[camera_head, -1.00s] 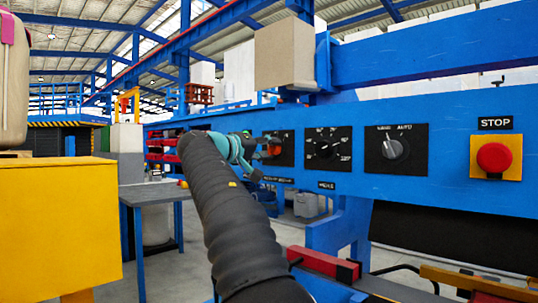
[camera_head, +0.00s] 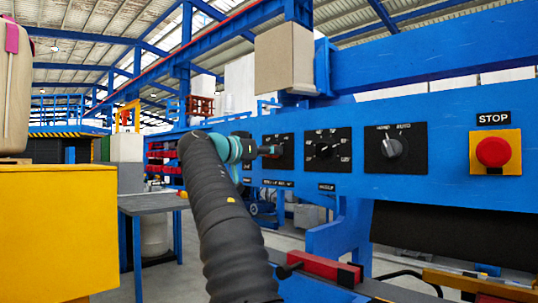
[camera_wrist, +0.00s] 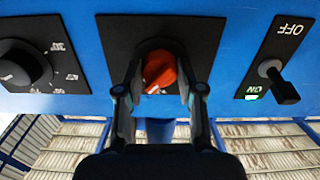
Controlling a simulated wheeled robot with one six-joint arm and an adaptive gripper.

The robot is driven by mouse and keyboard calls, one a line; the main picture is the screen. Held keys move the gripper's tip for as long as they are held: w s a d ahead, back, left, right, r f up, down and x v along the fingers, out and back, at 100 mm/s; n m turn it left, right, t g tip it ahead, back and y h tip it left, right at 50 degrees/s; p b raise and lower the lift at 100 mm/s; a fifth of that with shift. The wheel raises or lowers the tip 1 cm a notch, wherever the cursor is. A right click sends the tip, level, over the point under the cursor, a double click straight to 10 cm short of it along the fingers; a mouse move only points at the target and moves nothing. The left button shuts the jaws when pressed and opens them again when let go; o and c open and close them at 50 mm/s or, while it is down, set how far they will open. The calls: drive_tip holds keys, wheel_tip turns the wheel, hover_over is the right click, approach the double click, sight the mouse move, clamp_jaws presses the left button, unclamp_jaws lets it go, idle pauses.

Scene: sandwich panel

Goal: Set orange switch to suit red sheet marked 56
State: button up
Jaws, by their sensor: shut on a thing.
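The orange switch (camera_wrist: 158,72) is a rotary knob on a black plate in the blue panel. In the wrist view it sits between the two fingers of my gripper (camera_wrist: 160,88), which is shut on it. The fingers partly hide the plate and its markings, so I cannot read the setting. In the head view my gripper (camera_head: 262,150) reaches the plate from the left, and only a little of the orange switch (camera_head: 274,151) shows. I cannot make out a red sheet marked 56.
A black dial (camera_wrist: 22,68) and an ON/OFF toggle (camera_wrist: 278,82) flank the orange switch in the wrist view. Along the panel are a grey-knobbed HAND/AUTO selector (camera_head: 391,147) and a red STOP button (camera_head: 493,152). A yellow cabinet (camera_head: 55,235) stands at left.

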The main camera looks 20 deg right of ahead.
drive_tip(key=shift+m, duration=0.4)
drive_tip(key=o, duration=1.1)
drive_tip(key=shift+o, duration=0.2)
drive_tip(key=v, duration=1.2)
